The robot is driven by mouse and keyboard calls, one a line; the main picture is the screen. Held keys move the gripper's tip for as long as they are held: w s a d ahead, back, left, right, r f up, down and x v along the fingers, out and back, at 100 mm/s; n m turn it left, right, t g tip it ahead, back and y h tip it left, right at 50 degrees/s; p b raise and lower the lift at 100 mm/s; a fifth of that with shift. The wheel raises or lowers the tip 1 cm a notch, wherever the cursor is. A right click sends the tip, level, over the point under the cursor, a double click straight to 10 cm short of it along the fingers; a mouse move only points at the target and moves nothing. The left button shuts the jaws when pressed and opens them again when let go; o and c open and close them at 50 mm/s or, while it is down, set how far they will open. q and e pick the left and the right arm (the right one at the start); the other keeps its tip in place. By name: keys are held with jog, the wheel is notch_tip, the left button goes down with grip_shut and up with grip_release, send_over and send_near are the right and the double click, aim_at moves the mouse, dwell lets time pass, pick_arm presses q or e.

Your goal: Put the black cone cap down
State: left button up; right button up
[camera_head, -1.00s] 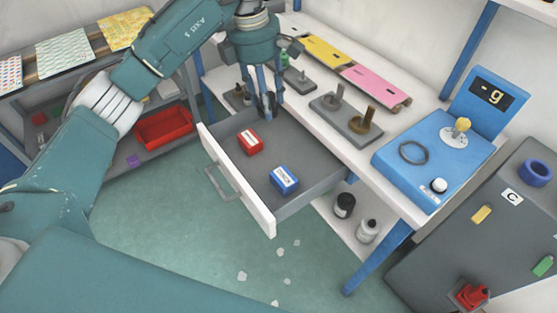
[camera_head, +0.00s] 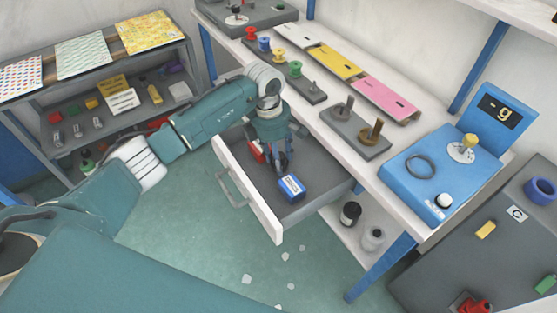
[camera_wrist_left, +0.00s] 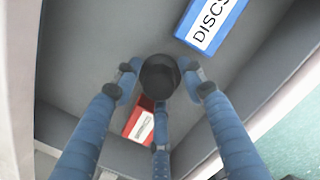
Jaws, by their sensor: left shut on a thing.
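The black cone cap (camera_wrist_left: 159,76) is between the three fingers of my left gripper (camera_wrist_left: 160,92) in the left wrist view, seen as a dark round shape. My left gripper (camera_head: 280,168) is shut on it, low over or inside the open drawer (camera_head: 323,180). In the head view I cannot make out the cap among the fingers. The grey drawer floor (camera_wrist_left: 80,60) lies below it; whether the cap touches the floor I cannot tell. My right gripper is not in view.
In the drawer, a blue box (camera_head: 291,187) labelled DISCS is close to the fingers. A red box (camera_head: 257,151) is partly hidden behind my gripper. The drawer's far right part is clear. A blue scale (camera_head: 440,165) stands on the workbench.

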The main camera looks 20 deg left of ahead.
pick_arm(q)
jog(key=shift+f, duration=0.85)
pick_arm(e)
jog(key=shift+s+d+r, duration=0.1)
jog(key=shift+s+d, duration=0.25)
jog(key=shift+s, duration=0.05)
pick_arm(q)
jog(key=shift+f, duration=0.1)
jog(key=o, duration=0.6)
jog(key=shift+o, duration=0.2)
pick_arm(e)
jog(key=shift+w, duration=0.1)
pick_arm(q)
jog(key=shift+r, duration=0.3)
jog(key=r, duration=0.4)
jog(key=a+r+b, duration=0.1)
jog(key=r, duration=0.2)
jog(key=r+b, duration=0.1)
jog(key=r, duration=0.3)
jog(key=shift+s+a+r, duration=0.2)
jog(key=shift+r, duration=0.1)
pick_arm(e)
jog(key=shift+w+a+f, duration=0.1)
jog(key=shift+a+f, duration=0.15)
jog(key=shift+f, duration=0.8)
